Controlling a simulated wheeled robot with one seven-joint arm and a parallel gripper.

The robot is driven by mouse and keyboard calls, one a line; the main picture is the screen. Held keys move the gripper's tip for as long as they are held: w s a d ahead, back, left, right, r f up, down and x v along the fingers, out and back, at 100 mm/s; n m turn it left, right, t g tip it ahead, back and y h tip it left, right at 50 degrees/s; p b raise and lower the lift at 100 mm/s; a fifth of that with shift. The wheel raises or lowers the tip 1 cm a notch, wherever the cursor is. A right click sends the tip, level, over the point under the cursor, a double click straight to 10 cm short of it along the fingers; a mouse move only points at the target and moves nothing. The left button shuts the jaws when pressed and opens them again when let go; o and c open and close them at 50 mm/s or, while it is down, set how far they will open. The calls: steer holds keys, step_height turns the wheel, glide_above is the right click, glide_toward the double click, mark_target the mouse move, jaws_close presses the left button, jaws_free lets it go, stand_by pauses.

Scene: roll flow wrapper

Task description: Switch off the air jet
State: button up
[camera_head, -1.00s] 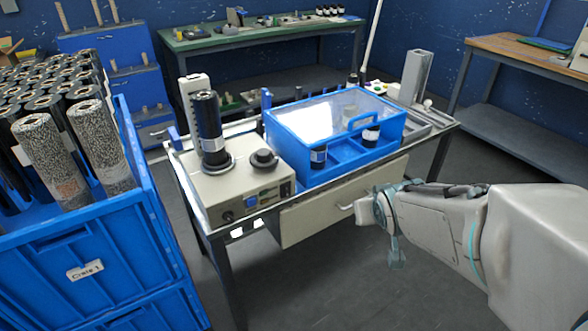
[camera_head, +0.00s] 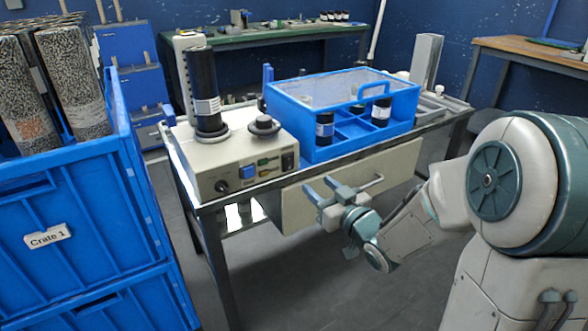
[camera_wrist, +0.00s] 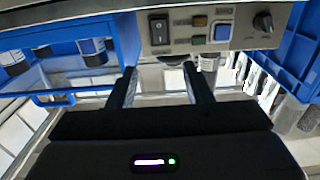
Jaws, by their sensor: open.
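The beige machine (camera_head: 235,155) stands at the left end of the metal table. Its front panel carries a black rocker switch (camera_head: 288,161), a blue button (camera_head: 248,172), smaller orange and green buttons and a dark knob (camera_head: 222,186). The wrist view shows the panel upside down, with the rocker switch (camera_wrist: 159,30), blue button (camera_wrist: 222,32) and knob (camera_wrist: 263,21). The labels are too small to read. My gripper (camera_head: 322,189) is open and empty, in front of the drawer, right of and below the panel. Its fingers (camera_wrist: 159,72) point toward the panel, apart from it.
A blue bin with a clear lid (camera_head: 345,100) stands right of the machine and holds dark jars. The drawer (camera_head: 345,190) with its bar handle lies close behind my gripper. Blue crates of rolls (camera_head: 75,215) stand at the left. Floor shows between crates and table.

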mark_target(289, 159)
steer(key=b+x, duration=0.2)
steer(key=x, duration=1)
steer(key=shift+w+a, duration=0.1)
steer(key=shift+a, duration=0.05)
